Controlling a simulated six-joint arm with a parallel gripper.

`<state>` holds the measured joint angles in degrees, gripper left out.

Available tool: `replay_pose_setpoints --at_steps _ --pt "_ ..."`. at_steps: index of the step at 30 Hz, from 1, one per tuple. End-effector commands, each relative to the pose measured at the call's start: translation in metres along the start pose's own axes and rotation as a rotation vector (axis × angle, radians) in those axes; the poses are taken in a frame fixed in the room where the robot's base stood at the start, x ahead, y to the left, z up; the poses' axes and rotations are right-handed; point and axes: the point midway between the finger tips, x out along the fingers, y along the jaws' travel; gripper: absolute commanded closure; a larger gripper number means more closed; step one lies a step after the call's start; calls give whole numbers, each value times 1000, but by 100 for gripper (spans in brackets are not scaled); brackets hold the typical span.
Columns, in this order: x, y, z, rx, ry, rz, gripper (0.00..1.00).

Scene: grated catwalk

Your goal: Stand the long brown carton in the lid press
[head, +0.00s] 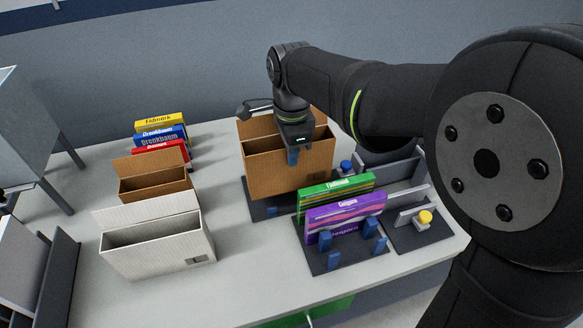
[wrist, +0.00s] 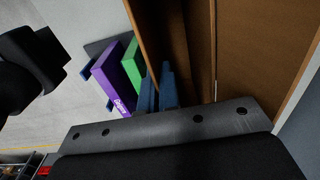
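The long brown carton (head: 286,170) stands upright with its top open and a flap raised behind. My gripper (head: 292,155) is at its near wall from above. One blue finger shows outside that wall. In the wrist view the two blue fingertips (wrist: 156,90) lie close together at the wall of the carton (wrist: 255,45), apparently pinching it. The carton is over a dark base plate (head: 262,210) with blue posts; whether it touches the plate is hard to tell. I cannot tell for sure which fixture is the lid press.
Green (head: 335,191) and purple (head: 345,214) boxes stand between blue posts just right and in front. A yellow knob (head: 425,217) on a grey fixture is at the right. A smaller brown carton (head: 156,187), a white carton (head: 158,250) and several coloured boxes stand left. Middle table is clear.

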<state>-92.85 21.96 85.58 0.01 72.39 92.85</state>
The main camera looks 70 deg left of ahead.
Motion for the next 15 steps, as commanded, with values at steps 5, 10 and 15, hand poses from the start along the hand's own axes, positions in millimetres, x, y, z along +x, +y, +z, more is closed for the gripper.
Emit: replay_pose_setpoints --at_steps 5,10,15 --pt "-27 -1 -4 -1 0 -2 100" --pt "-45 -6 -39 -23 0 -2 100" --pt "-68 -8 -102 -72 1 -2 100"
